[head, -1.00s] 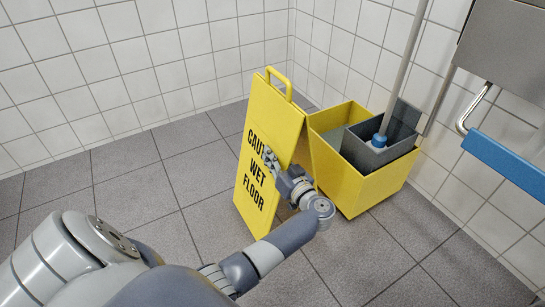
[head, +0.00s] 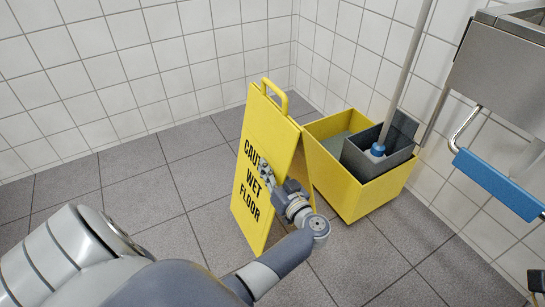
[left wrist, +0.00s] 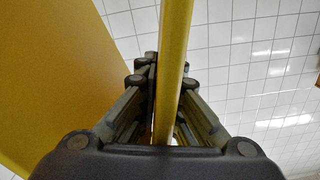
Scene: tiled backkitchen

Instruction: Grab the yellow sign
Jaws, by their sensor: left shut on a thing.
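The yellow sign (head: 262,200) stands on the floor in the middle of the head view, slightly tilted, with black "CAUTION WET FLOOR" lettering and a loop handle on top. My left gripper (head: 268,173) is at the sign's right edge, about mid-height, and partly covers the lettering. In the left wrist view, the left gripper's fingers (left wrist: 163,105) are closed around a narrow yellow edge of the sign (left wrist: 174,50). Another yellow panel fills the left of that view. My right gripper is not in view.
A yellow mop bucket (head: 345,190) with a grey wringer (head: 365,160) and mop handle stands close behind and right of the sign. A metal sink unit (head: 500,70) with a blue bar (head: 498,183) is at the right. Floor left of the sign is clear.

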